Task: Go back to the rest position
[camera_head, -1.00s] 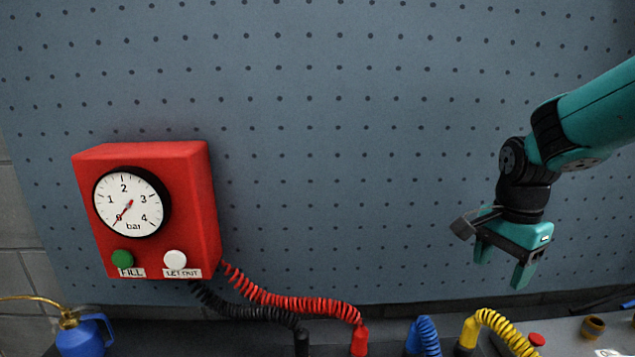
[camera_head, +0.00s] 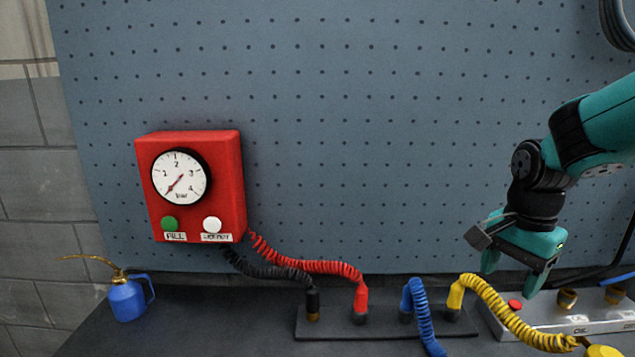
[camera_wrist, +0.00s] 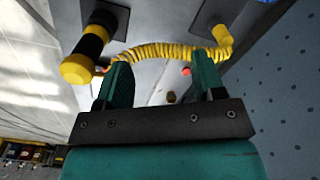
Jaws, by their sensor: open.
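My gripper (camera_head: 514,268) hangs at the right of the head view, in front of the pegboard and above the bench. Its two teal fingers are apart and nothing is between them. The wrist view also shows my gripper (camera_wrist: 162,85) with both fingers spread. A yellow coiled hose (camera_wrist: 160,52) crosses beyond the fingertips there; I see no contact with it.
A red gauge box (camera_head: 195,185) with green and white buttons is on the pegboard (camera_head: 330,120). A blue oil can (camera_head: 127,298) stands on the bench (camera_head: 215,310). Red, black, blue and yellow coiled hoses run by a dark strip (camera_head: 335,326). A grey box (camera_head: 570,318) sits below my gripper.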

